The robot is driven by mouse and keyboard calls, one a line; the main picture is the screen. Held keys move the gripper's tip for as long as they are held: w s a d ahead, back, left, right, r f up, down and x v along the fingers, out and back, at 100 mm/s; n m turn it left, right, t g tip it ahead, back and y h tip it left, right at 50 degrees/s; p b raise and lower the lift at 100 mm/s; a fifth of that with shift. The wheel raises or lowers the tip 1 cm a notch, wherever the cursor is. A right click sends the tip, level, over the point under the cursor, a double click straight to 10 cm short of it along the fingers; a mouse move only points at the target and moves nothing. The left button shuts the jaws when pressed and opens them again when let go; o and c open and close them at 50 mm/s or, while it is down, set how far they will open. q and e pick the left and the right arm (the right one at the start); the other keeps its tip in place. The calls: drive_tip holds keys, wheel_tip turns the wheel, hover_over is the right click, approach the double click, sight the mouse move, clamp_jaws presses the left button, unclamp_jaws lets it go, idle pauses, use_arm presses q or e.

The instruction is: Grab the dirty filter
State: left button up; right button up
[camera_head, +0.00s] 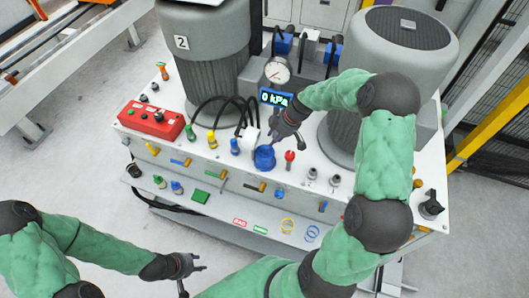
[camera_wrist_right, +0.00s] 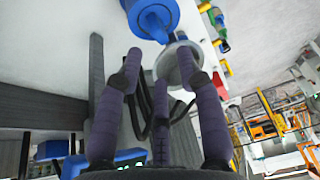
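A blue cup-shaped housing (camera_head: 265,158) stands on the white machine top, left of and below my right gripper (camera_head: 292,137). A whitish round part (camera_head: 249,139) sits right behind it; I cannot tell whether this is the dirty filter. In the right wrist view the blue housing (camera_wrist_right: 151,16) is at the top. A grey round part (camera_wrist_right: 178,62) shows beyond the fingers. My right gripper's purple fingers (camera_wrist_right: 162,70) are spread, with nothing visibly held. My left gripper (camera_head: 192,278) is apart from the machine at the lower left, fingers spread and empty.
A pressure gauge (camera_head: 277,70) and a display reading 0 kPa (camera_head: 273,98) stand behind the housing. Two large grey cylinders flank them. Black hoses (camera_head: 222,106), a red control box (camera_head: 151,120) and several coloured valves crowd the top. Open floor (camera_head: 85,180) lies at left.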

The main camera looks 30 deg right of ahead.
sight(265, 154)
drive_tip(key=shift+w+d+x, duration=0.15)
drive_tip(key=shift+x, duration=2.2)
drive_tip(key=shift+w+d+x, duration=0.1)
drive_tip(key=shift+w+x, duration=0.1)
drive_tip(key=shift+x, duration=2.15)
clamp_jaws()
